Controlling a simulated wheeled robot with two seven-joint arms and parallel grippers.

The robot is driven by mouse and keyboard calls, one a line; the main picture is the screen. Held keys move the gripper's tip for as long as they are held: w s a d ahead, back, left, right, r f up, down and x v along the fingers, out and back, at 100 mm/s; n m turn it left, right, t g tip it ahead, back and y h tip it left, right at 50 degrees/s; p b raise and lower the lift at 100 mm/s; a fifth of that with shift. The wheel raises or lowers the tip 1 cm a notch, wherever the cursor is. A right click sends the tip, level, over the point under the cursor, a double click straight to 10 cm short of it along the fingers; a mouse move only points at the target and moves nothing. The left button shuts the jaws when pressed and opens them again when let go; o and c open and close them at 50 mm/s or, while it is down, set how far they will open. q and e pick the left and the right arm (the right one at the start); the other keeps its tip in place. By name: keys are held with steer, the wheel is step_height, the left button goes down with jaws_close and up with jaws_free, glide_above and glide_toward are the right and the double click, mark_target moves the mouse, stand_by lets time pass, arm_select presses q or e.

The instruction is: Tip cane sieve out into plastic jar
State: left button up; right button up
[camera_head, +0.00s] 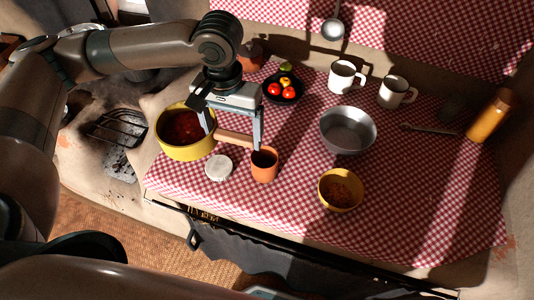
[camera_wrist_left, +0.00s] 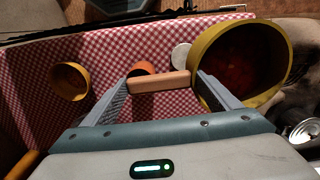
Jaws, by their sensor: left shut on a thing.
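My left gripper (camera_head: 236,138) is over the table between the yellow pot and the terracotta cup. Its fingers are shut on the two ends of a short wooden piece (camera_head: 234,137), which also spans the fingertips in the left wrist view (camera_wrist_left: 159,82). I cannot make out a cane sieve in either view. An amber jar-like container (camera_head: 489,118) with a tan top stands at the table's right end; I cannot tell whether it is plastic.
The yellow pot (camera_head: 187,152) holds something red. Nearby are the terracotta cup (camera_head: 264,168) and a pale round lid (camera_head: 219,168). A metal bowl (camera_head: 347,147), small yellow bowl (camera_head: 340,207), two white mugs (camera_head: 343,79) and black dish (camera_head: 271,96) stand on the checked cloth. The front right is clear.

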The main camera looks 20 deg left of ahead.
stand_by(0.3)
arm_select(q)
steer(key=shift+w+d+r, duration=0.1)
steer(key=shift+w+d, duration=0.05)
steer(key=shift+w, duration=0.05)
steer(key=w+d+r+n+p, duration=0.1)
steer(key=w+d+n+p, duration=0.5)
steer(key=w, duration=0.4)
steer(key=w+d+r+n+p, duration=0.1)
steer(key=w+d+n+p, duration=0.25)
steer(key=w+d, duration=0.55)
steer(key=d+f+n+p, duration=0.2)
steer(key=f+n, duration=0.1)
steer(key=s+d+f+n+p, duration=0.1)
steer(key=d+f+n+p, duration=0.1)
steer(key=f+n, duration=0.1)
steer(key=s+d+f+n+p, duration=0.1)
steer(key=d+f+n+p, duration=0.1)
steer(key=f+n, duration=0.1)
steer(key=shift+d+f, duration=0.25)
steer(key=shift+f, duration=0.45)
steer(key=shift+a, duration=0.2)
